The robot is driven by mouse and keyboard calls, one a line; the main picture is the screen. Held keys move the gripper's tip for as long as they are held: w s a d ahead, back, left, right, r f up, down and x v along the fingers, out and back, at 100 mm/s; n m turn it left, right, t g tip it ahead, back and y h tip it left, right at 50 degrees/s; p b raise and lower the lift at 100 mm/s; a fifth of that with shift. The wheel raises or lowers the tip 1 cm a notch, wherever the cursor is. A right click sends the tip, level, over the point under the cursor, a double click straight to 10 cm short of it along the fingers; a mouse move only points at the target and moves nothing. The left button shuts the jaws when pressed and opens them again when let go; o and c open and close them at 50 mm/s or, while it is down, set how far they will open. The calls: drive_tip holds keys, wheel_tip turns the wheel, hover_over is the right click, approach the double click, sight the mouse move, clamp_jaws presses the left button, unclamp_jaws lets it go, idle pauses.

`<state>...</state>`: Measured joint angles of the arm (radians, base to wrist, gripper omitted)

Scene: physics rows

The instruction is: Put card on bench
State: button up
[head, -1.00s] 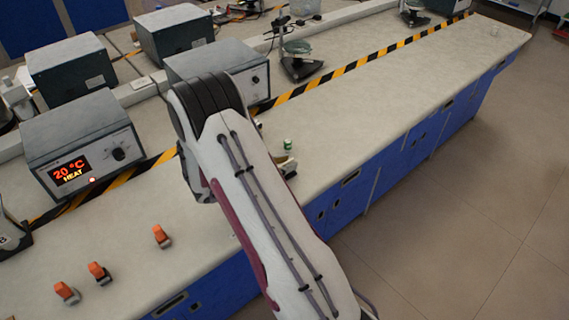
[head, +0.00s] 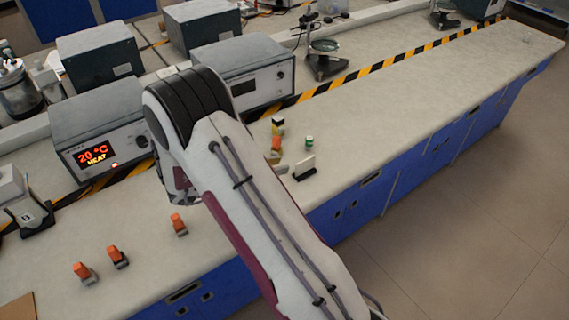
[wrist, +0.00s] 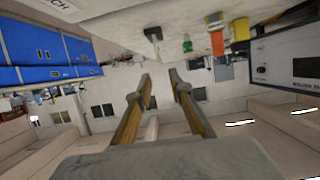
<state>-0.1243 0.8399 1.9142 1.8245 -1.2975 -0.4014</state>
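A small white card (head: 304,166) stands upright in a dark base on the bench (head: 400,110), near its front edge, right of my arm. In the wrist view a small dark upright piece (wrist: 152,33) on the bench top may be the card's holder; the card's face cannot be made out there. My gripper (wrist: 159,78) is open, with nothing between its two fingers. It is apart from the card and the bench objects.
A green-and-white vial (head: 309,143) and small orange and yellow blocks (head: 276,146) stand beside the card. Several orange clips (head: 179,224) lie at the front left. Heater boxes (head: 100,130) line the back behind striped tape. The bench's right stretch is mostly clear.

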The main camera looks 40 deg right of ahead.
drive_tip(key=shift+a+r, duration=0.1)
drive_tip(key=shift+a, duration=0.3)
idle(0.3)
